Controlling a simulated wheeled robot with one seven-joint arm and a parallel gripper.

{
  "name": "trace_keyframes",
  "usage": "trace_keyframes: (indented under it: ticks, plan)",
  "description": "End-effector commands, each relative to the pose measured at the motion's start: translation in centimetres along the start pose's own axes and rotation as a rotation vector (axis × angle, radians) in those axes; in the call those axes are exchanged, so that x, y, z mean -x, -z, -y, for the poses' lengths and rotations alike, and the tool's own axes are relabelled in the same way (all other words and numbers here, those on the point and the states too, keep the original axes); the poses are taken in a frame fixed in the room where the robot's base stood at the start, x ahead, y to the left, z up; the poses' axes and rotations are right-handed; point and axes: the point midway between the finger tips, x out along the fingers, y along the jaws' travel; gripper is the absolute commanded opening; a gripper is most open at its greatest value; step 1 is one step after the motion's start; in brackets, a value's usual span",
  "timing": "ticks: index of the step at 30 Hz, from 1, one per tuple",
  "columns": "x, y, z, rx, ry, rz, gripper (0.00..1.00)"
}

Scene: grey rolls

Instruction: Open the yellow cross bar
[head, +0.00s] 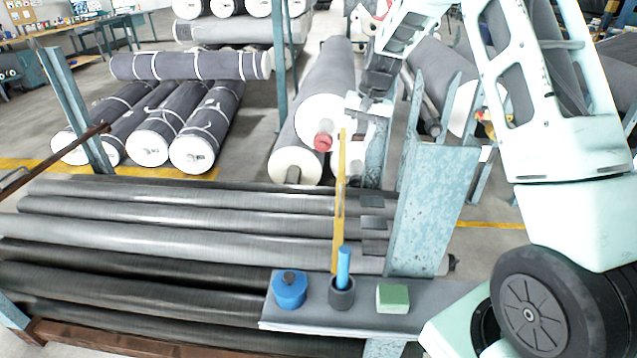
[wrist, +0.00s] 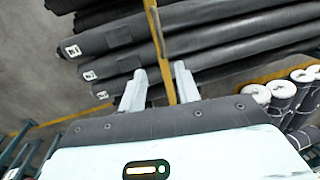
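The yellow cross bar (head: 340,205) is a thin bar running over the grey rolls, from the shelf up towards my gripper in the head view. In the wrist view the bar (wrist: 158,38) comes down from the top and passes between my two pale fingers. My gripper (wrist: 160,72) is open, with a finger on each side of the bar and gaps visible. In the head view my gripper (head: 355,112) is at the bar's upper end, partly hard to make out against the white roll ends.
A grey shelf (head: 312,312) holds a blue pot (head: 289,290), a dark cup (head: 341,296) with a blue stick, and a green block (head: 393,298). A blue post (head: 430,215) stands right of the bar. Several dark rolls (head: 150,240) lie left; wrapped rolls (head: 190,120) lie behind.

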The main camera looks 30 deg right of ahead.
Motion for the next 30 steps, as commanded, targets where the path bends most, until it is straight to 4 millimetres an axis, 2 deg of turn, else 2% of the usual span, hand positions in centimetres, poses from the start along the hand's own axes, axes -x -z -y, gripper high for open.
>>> trace_keyframes:
  ticks: [5, 21, 27, 30]
  plan:
    - [-1.4, 0.4, -0.4, -0.011, -0.001, 0.001, 0.32]
    - [-12.2, 0.2, -0.3, -0.008, -0.001, 0.003, 0.32]
    - [-15.5, 0.3, -0.3, -0.008, -0.001, 0.000, 0.32]
    - [-16.5, 0.3, -0.3, -0.008, 0.000, -0.001, 0.32]
